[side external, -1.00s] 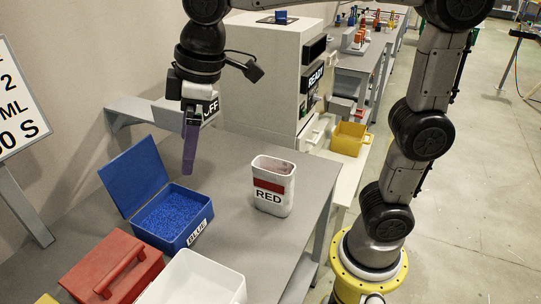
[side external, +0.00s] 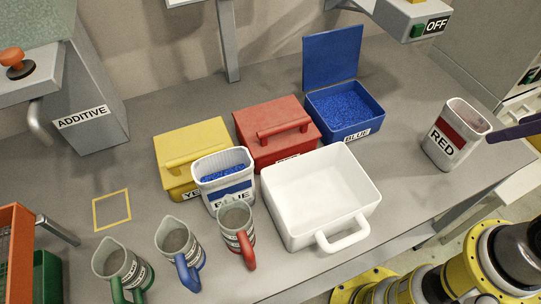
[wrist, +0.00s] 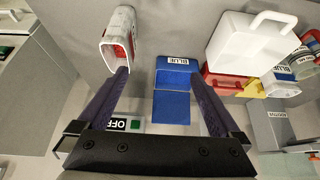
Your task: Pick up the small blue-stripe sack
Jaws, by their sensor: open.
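No cloth sack shows; the small blue-stripe item is a white, open-topped container (side external: 225,181) marked BLUE and filled with blue pellets. It stands upright on the grey table, in front of the yellow box. In the wrist view it shows small at the right (wrist: 284,88), partly covered by other things. My gripper (wrist: 160,75) is open and empty in the wrist view, with its two purple fingers wide apart. In the side view only a purple finger (side external: 515,131) shows at the right edge, near the red-stripe container and far from the blue-stripe one.
The red-stripe container (side external: 455,135) stands at the right. A red box (side external: 275,128), a yellow box (side external: 185,140) and an open blue pellet box (side external: 345,110) stand behind. A white bin (side external: 320,195) is right of the blue-stripe container; several jugs (side external: 178,250) stand in front.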

